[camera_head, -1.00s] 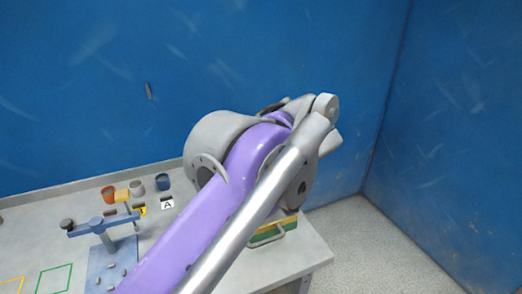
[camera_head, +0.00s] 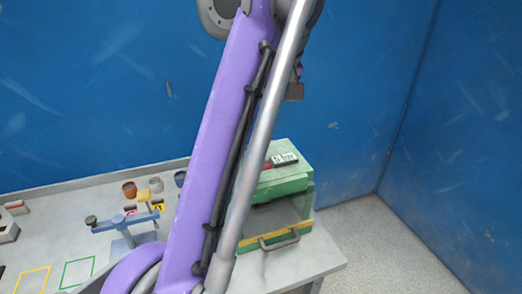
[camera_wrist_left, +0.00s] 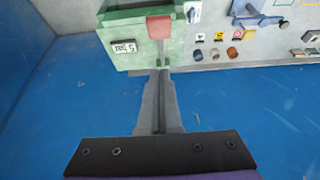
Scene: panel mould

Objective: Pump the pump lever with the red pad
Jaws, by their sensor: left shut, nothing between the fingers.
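The pump lever's red pad (camera_wrist_left: 159,27) is on the green box near its top edge in the left wrist view. In the head view a red strip (camera_head: 284,163) shows on the green box's top, beside the "5 bar" label (camera_head: 285,157). The green box (camera_wrist_left: 124,24) also stands at the table's right end in the head view (camera_head: 290,186). My left gripper (camera_wrist_left: 161,74) is shut and empty. Its tips appear just below the pad in the wrist picture; I cannot tell whether they touch anything. My right gripper is not in view.
A blue-handled fixture (camera_head: 122,220) and several small cups stand left of my purple arm. Green (camera_head: 78,273) and yellow outlines mark the grey table (camera_head: 60,222). Blue walls (camera_head: 80,90) stand behind and to the right. My arm hides part of the table.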

